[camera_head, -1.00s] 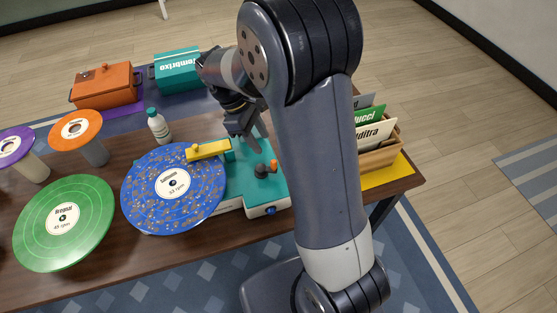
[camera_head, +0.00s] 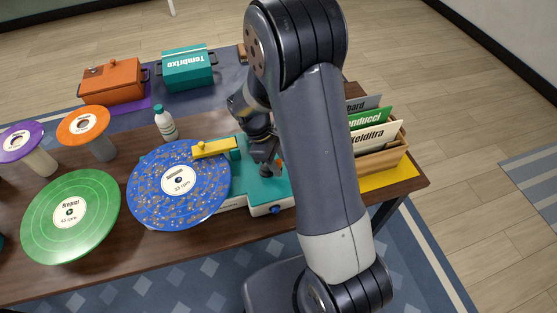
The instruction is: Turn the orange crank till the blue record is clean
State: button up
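The blue record (camera_head: 160,205) lies on the teal and white cleaning machine (camera_head: 258,190). Brown specks cover much of its blue surface around the white label. A yellow arm (camera_head: 214,148) reaches over the record's upper right edge. The orange crank (camera_head: 281,163) is on the machine's right part, and only a sliver of orange shows beside my arm. My gripper (camera_head: 268,165) points down at the crank, with its fingers close to the knob. My arm hides much of this spot, and I cannot tell whether the fingers are closed or touch the crank.
A green record (camera_head: 98,225) lies at left. Orange (camera_head: 83,126) and purple (camera_head: 20,141) records sit on stands. A white bottle (camera_head: 165,124) stands behind the blue record. Orange (camera_head: 113,84) and teal (camera_head: 188,68) boxes stand at the back. A wooden record crate (camera_head: 385,160) stands right of my arm.

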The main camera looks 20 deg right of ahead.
grip_shut()
